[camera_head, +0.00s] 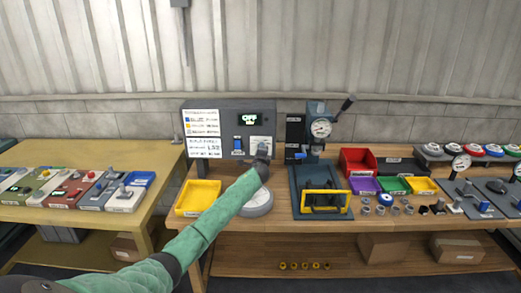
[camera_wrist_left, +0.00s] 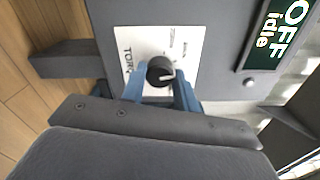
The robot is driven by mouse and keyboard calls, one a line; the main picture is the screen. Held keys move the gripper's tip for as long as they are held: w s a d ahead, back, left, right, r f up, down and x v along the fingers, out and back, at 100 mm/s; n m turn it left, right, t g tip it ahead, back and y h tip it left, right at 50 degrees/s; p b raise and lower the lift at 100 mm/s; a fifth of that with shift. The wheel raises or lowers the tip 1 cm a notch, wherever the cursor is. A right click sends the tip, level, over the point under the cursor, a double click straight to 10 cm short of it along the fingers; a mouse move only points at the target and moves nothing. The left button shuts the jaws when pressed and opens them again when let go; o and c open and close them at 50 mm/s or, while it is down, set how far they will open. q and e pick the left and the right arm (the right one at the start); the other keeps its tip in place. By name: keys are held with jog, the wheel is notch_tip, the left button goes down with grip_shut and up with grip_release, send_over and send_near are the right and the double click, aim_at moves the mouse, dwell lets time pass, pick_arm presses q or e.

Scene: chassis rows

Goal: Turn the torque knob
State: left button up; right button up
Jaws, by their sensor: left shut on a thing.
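The torque knob (camera_wrist_left: 160,71) is a round black knob with a white pointer line, on a white label plate (camera_wrist_left: 128,42) of a grey control panel. In the left wrist view my left gripper (camera_wrist_left: 160,84) has its blue fingers on both sides of the knob, shut on it. In the head view my left arm, in a green sleeve, reaches up to the panel (camera_head: 228,108), and the dark left gripper (camera_head: 263,153) covers the knob. The panel's display (camera_head: 249,119) reads OFF and idle. My right gripper is not in view.
A blue switch (camera_head: 238,144) sits left of the knob. A yellow tray (camera_head: 198,198) and a round grey disc (camera_head: 258,204) are on the bench below. A press with a gauge (camera_head: 320,128) stands to the right, beside red, purple and green bins.

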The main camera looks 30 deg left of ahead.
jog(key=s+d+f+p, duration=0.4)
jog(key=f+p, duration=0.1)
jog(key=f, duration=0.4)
pick_arm(q)
jog(key=shift+d+f+m+p, duration=0.15)
jog(key=shift+m+p, duration=1.05)
jog(key=shift+m, duration=3.1)
jog(key=shift+a+f+m+p, duration=0.1)
jog(key=shift+m+p, duration=1.1)
jog(key=shift+m, duration=3.1)
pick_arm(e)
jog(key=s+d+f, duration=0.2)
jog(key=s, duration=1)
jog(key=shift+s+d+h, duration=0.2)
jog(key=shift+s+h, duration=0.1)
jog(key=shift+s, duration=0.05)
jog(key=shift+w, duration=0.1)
pick_arm(q)
jog(key=o, duration=0.7)
jog(key=shift+o, duration=1.4)
jog(key=shift+r, duration=0.1)
jog(key=shift+s, duration=0.1)
